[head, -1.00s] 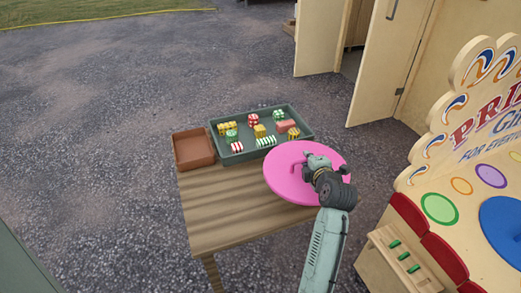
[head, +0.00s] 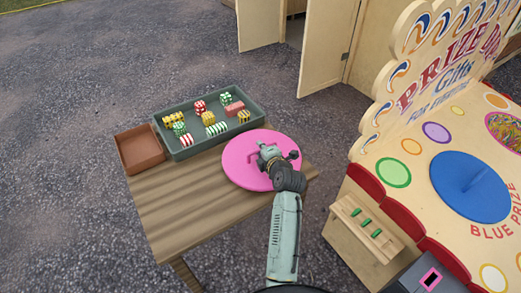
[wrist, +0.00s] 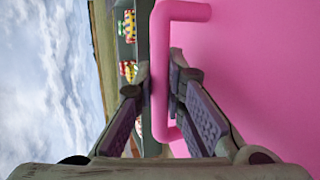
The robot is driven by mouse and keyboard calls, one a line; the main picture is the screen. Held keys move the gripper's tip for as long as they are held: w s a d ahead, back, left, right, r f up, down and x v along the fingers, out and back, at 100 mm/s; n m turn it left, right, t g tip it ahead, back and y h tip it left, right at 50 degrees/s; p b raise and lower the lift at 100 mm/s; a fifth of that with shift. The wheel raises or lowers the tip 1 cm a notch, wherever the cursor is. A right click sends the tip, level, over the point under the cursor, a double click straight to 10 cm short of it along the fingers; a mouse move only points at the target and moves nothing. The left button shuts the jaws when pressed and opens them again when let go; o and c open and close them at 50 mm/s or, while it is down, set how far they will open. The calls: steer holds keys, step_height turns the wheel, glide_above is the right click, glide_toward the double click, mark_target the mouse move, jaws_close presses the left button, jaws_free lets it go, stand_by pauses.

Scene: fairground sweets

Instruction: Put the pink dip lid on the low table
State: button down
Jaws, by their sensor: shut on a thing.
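The pink dip lid (head: 240,172) is a flat round disc with a pink bar handle (wrist: 160,75). My gripper (head: 268,154) is over the lid in the head view. In the wrist view its two fingers (wrist: 155,110) are shut on the handle, one on each side. The lid looks about level. It lies over the back right part of the low table (head: 185,215), a striped wooden top. I cannot tell whether its underside touches the table. The gripper and wrist hide part of the lid.
A green-grey tray (head: 178,151) of wrapped sweets and an empty brown box (head: 140,150) stand at the table's back, close to the lid. The prize dip stall (head: 440,160), with a blue lid (head: 470,185) and an open pink-rimmed hole (head: 494,119), is at right. The table's front left is bare.

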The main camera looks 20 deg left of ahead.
steer(key=shift+f, duration=0.65)
steer(key=shift+f, duration=0.1)
steer(key=c, duration=1.7)
jaws_free()
steer(key=shift+o, duration=0.2)
